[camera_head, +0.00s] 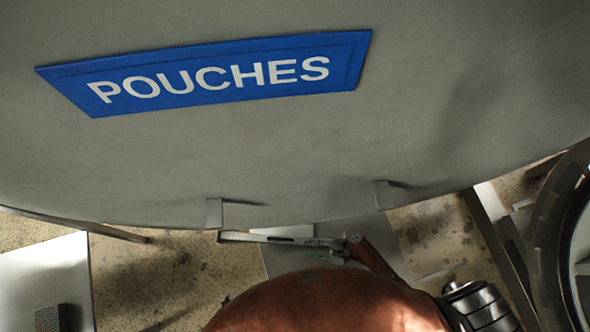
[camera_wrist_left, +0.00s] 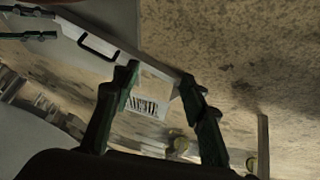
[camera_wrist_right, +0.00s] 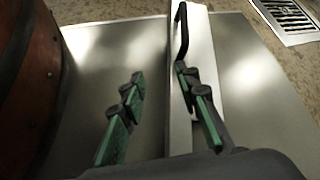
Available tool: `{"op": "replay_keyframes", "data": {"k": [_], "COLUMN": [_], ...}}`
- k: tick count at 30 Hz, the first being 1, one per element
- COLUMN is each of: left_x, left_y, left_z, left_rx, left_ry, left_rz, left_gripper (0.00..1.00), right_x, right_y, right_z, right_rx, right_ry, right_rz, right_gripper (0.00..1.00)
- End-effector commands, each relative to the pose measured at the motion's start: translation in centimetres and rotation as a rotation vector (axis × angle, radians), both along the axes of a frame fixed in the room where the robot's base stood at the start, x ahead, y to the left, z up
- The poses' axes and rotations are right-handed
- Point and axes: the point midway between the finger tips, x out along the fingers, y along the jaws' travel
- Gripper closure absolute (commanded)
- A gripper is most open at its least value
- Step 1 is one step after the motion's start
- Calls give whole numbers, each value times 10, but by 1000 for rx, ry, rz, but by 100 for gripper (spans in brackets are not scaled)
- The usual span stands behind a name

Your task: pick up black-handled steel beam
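The black-handled steel beam (camera_head: 285,240) is a light bar low in the head view, below the grey vessel. In the right wrist view the beam (camera_wrist_right: 202,60) runs lengthwise, its black handle (camera_wrist_right: 182,35) at the far end. My right gripper (camera_wrist_right: 160,82) is open, one finger over the beam and the other left of it. It shows small and partly hidden in the head view (camera_head: 330,245). In the left wrist view the beam (camera_wrist_left: 125,58) slants from the upper left. My left gripper (camera_wrist_left: 160,78) is open, its fingertips around or above the beam's near end; contact is unclear.
A large grey vessel with a blue POUCHES sign (camera_head: 210,74) fills the upper head view. A floor grate (camera_wrist_right: 288,15) lies at upper right.

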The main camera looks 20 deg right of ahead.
Motion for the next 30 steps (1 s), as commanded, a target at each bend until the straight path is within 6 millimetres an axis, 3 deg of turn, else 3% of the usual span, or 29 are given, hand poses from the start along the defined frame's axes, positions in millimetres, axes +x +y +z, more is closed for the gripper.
{"op": "replay_keyframes", "data": {"k": [1, 9, 20, 30], "left_x": [-1, 21, 22, 11], "left_y": [-4, -14, -11, -7], "left_z": [-13, 4, -5, -26], "left_rx": [-13, -50, -48, -50], "left_ry": [5, -40, -108, -212], "left_rz": [3, 14, 4, -23], "left_gripper": [60, 60, 60, 60], "right_x": [5, 47, 65, 79], "right_y": [11, 46, 73, 106], "right_z": [-18, -2, -6, -21], "right_rx": [65, 289, 319, 318], "right_ry": [31, 78, 82, 83], "right_rz": [-28, -117, -125, -124], "right_gripper": [70, 70, 70, 70]}}
